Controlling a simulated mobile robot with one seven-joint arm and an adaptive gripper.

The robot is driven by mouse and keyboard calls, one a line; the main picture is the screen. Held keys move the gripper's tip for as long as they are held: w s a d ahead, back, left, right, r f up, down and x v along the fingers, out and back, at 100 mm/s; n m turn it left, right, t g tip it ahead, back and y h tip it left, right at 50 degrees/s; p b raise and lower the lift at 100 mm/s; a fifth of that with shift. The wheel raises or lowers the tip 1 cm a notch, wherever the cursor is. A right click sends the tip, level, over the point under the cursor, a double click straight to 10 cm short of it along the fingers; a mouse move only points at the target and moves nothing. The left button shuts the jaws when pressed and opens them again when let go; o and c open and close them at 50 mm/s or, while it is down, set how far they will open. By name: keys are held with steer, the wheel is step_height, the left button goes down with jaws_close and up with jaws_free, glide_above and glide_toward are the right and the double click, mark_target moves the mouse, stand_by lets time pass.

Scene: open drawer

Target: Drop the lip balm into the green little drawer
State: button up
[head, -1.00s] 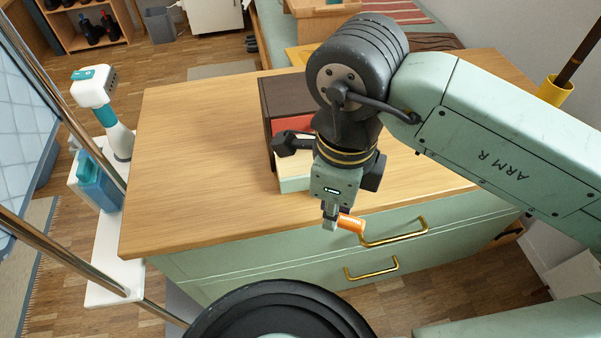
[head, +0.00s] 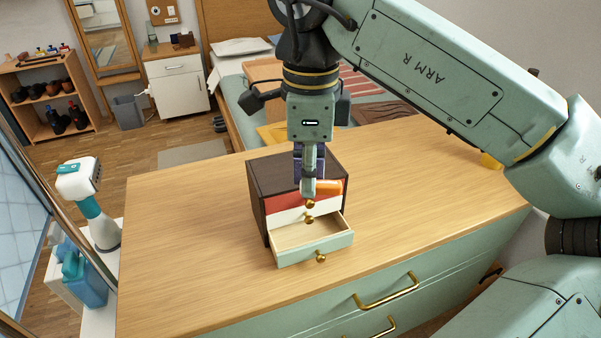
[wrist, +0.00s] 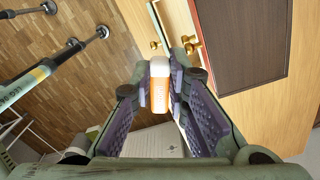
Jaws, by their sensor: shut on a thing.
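The lip balm (head: 327,187) is a small orange tube. In the wrist view the lip balm (wrist: 159,86) shows orange with white ends, between the two purple-padded fingers. My gripper (head: 308,188) is shut on it and hangs in front of the little chest's upper drawers. The green little drawer (head: 316,250) is the lowest one of the chest and is pulled open, its pale inside bare where it shows. The gripper is above it in the head view; the exact height is unclear.
The dark brown little chest (head: 265,190) stands on a wooden dresser top (head: 190,230), with red and cream drawers above the green one. Brass knobs stick out in front. The dresser top is clear on the left. A spray-bottle-like white and teal object (head: 90,200) stands beyond its left edge.

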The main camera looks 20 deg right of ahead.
steer(key=w+f+p, duration=0.1)
steer(key=w+f, duration=0.3)
steer(key=shift+w, duration=0.1)
stand_by(0.3)
steer(key=shift+f, duration=0.1)
steer(key=shift+f+b, duration=0.3)
steer(key=shift+f, duration=0.1)
steer(key=shift+f, duration=0.1)
steer(key=o, duration=0.8)
steer(key=shift+f, duration=0.15)
steer(key=shift+c, duration=0.2)
